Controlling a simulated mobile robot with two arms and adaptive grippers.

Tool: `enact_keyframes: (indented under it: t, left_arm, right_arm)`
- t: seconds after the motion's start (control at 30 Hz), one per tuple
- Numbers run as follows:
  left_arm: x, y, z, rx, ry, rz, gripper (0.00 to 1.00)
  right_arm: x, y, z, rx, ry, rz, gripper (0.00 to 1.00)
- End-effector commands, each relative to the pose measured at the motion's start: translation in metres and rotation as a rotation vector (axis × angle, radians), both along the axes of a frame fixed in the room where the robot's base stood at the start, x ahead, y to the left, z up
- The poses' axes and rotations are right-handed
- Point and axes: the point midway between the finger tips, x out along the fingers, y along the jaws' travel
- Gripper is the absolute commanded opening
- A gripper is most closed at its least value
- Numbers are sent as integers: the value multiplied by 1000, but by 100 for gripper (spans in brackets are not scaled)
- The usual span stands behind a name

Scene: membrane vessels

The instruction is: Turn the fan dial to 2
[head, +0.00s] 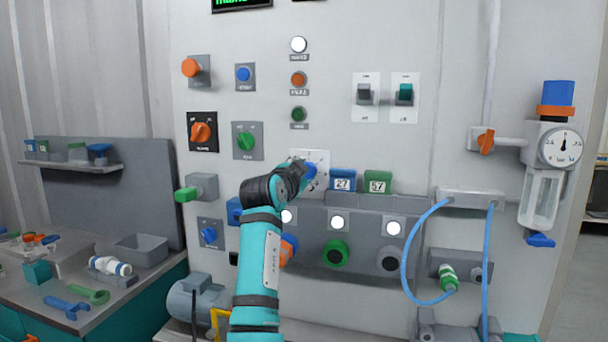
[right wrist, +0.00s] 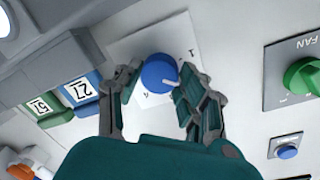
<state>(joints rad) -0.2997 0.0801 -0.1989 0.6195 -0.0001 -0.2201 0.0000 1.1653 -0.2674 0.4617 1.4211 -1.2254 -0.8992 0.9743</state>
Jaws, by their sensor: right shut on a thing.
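A blue dial (head: 311,170) sits on a white plate (head: 322,158) on the grey panel. It also shows in the right wrist view (right wrist: 158,70), with a white pointer mark toward the lower right and small numbers around it, partly hidden. My right gripper (right wrist: 158,85) is shut on the blue dial, one finger on each side. In the head view my right arm hides much of the plate. A green knob (right wrist: 302,77) beside it, on a grey plate, carries an upside-down FAN label; it shows in the head view too (head: 246,140). My left gripper is out of view.
Blue (head: 343,181) and green (head: 378,182) number blocks, reading 27 and 57, stand close right of the dial. An orange knob (head: 201,132) and blue button (head: 243,74) are further left. A gauge (head: 562,147) and blue hoses are at right.

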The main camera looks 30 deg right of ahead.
Motion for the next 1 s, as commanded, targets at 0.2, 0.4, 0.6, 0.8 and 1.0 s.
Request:
enact_keyframes:
  t: [0.2,0.4,0.6,0.8,1.0]
  left_arm:
    - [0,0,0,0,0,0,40]
    - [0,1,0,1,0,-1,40]
    - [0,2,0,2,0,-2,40]
    - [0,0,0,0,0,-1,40]
    - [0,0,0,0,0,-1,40]
  right_arm:
    - [0,0,1,-1,-1,0,63]
    - [0,0,0,-2,0,0,63]
    - [0,0,14,-3,-2,0,63]
    - [0,0,53,-3,-5,0,63]
    - [0,0,86,-3,-2,0,63]
